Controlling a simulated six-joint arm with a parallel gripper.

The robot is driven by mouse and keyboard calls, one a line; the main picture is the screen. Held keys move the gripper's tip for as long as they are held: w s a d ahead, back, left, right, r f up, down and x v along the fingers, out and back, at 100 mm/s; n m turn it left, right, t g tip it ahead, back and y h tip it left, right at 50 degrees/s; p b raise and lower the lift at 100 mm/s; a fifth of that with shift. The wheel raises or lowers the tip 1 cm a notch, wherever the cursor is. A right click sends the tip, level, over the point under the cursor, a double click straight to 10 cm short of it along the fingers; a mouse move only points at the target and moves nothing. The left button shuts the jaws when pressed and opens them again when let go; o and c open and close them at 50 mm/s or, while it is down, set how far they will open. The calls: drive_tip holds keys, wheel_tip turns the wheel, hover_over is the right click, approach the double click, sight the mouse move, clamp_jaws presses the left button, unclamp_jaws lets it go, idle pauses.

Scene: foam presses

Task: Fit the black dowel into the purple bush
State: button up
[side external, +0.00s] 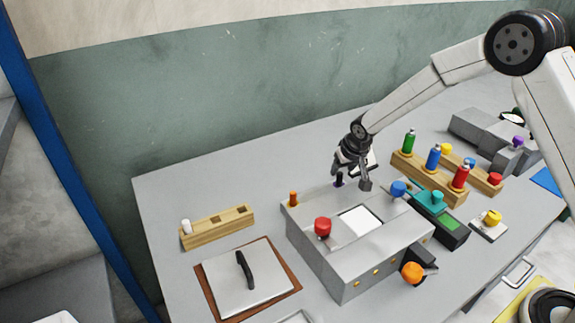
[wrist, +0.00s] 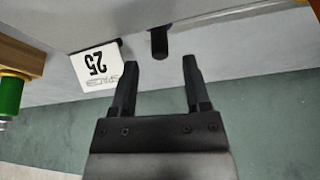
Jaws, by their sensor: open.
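A short black dowel (wrist: 160,43) shows in the wrist view just beyond the fingertips, roughly in line with the gap between them. A narrow purple patch (wrist: 151,25), perhaps the purple bush, shows at its end by the grey surface; how deep the dowel sits there I cannot tell. In the side view a small dark purple piece (side external: 338,181) stands beside my gripper, partly hidden; dowel and bush cannot be told apart there. My gripper (wrist: 160,62) is open and empty, its two black fingers apart. In the side view my gripper (side external: 353,180) hangs behind the grey press.
The grey press (side external: 345,283) carries red (side external: 322,227) and blue (side external: 398,188) knobs. A wooden rack (side external: 428,182) with coloured bottles stands to the right. A wooden block (side external: 217,229) stands left; table there is partly clear.

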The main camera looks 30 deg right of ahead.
drive_tip(key=v, duration=0.8)
drive_tip(key=shift+r, duration=0.35)
drive_tip(key=shift+s, duration=0.15)
drive_tip(key=shift+s, duration=0.1)
drive_tip(key=s, duration=0.7)
drive_tip(key=s+f+n+g, duration=0.1)
drive_tip(key=s, duration=0.7)
drive_tip(key=s+n+g, duration=0.1)
drive_tip(key=s, duration=0.6)
drive_tip(key=shift+s+a+f+y, duration=0.2)
drive_tip(key=shift+s+a+y, duration=0.1)
drive_tip(key=shift+a+y, duration=0.1)
